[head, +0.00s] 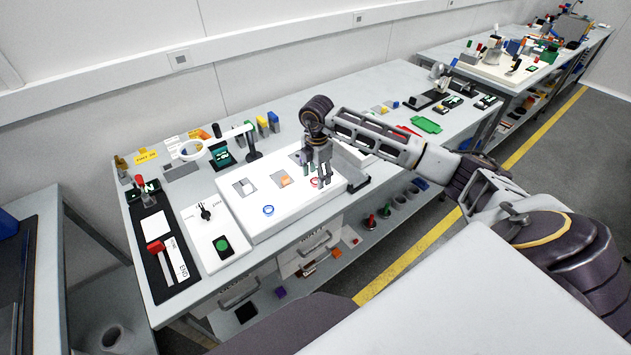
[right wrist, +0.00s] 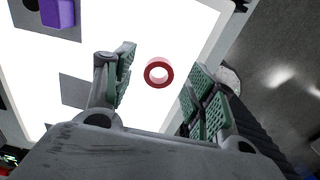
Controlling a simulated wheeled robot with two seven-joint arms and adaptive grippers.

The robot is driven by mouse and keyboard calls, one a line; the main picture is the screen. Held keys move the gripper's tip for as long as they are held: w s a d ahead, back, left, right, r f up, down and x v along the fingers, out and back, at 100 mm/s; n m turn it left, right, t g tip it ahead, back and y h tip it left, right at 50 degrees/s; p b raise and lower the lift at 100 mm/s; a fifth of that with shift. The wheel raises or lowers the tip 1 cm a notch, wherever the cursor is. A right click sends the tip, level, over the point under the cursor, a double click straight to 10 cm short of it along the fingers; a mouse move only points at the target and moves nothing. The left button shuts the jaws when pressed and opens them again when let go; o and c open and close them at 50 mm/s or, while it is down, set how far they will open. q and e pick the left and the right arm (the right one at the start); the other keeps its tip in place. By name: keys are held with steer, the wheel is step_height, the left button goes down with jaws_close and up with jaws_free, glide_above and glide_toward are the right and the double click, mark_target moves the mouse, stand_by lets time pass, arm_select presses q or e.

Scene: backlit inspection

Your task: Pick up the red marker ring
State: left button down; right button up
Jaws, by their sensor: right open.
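The red marker ring (right wrist: 149,74) lies flat on the bright white light panel (right wrist: 185,30) in the right wrist view. It sits between and beyond the two open green-padded fingers of my right gripper (right wrist: 158,88), touching neither as far as I can tell. In the head view my right gripper (head: 318,182) points down over the right part of the light panel (head: 300,209). The red ring (head: 314,183) shows there as a small red patch at the fingertips, partly hidden by them. My left gripper is not in view.
A blue ring (head: 268,210) lies on the panel, left of my right gripper. A purple block (right wrist: 58,12) shows near the panel's upper left in the right wrist view. A ring-shaped magnifier lamp (head: 193,150) stands behind the panel. A control box with a green button (head: 222,244) is left.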

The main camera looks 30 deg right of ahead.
steer(key=shift+f, duration=0.65)
steer(key=shift+c, duration=0.4)
steer(key=c, duration=0.8)
